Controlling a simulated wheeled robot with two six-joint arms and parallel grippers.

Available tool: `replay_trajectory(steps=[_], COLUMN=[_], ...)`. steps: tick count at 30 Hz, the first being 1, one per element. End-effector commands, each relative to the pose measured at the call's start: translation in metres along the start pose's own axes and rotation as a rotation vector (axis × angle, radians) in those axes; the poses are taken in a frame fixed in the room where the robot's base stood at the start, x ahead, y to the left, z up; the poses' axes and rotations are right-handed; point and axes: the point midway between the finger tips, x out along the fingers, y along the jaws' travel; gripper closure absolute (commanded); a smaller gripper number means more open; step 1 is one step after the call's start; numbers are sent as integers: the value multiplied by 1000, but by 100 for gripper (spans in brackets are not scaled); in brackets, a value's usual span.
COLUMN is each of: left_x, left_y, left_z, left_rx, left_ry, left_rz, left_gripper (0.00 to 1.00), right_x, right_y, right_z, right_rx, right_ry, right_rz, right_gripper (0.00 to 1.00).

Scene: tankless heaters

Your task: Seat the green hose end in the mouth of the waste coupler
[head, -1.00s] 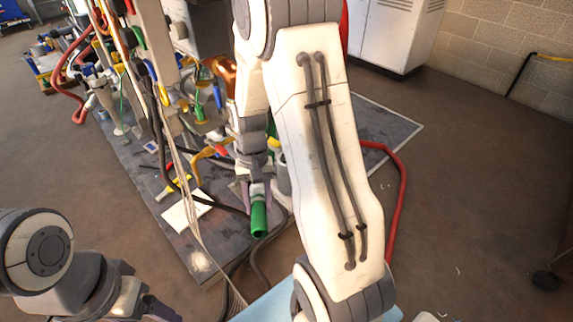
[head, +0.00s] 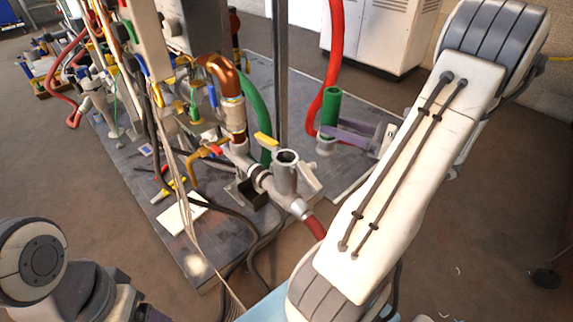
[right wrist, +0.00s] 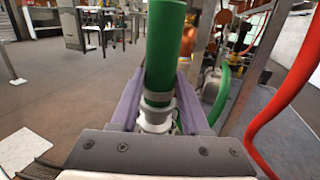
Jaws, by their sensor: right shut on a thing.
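My right gripper (head: 332,133) is shut on the grey collar at the base of the green hose end (head: 332,106), which points upward, slightly tilted. In the right wrist view the green hose end (right wrist: 165,45) rises between the purple fingers. A grey upright fitting with an open, dark mouth, apparently the waste coupler (head: 286,172), stands on the pipework left of and nearer than the hose end. The mouth is empty and the green end is apart from it. Part of my left arm shows at the lower left; its fingers cannot be made out.
Copper pipe (head: 228,75), a yellow-handled valve (head: 265,140) and a grey post (head: 280,70) crowd the coupler's left and back. A red hose (head: 335,40) hangs behind the green end. The grey board (head: 205,250) has cables near its front edge.

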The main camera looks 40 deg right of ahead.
Motion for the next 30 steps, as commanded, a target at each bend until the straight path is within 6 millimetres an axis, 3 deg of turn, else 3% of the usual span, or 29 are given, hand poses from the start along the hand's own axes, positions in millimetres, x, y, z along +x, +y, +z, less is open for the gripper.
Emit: replay_trajectory(steps=[4,16,23,30], left_x=[15,60,67,93], left_y=[-1,-4,-5,-7], left_z=[1,3,4,5], left_rx=[0,0,0,0], left_ry=[0,0,0,0], left_rz=[0,0,0,0], left_gripper=[24,24,24,24], right_x=[16,98,110,108], right_y=[-2,-8,-10,-9], right_z=[-15,-69,-78,-114], right_rx=[1,-1,-1,2], right_ry=[-8,-5,-5,1], right_rz=[-10,-7,-12,-11], right_gripper=[100,100,100,100])
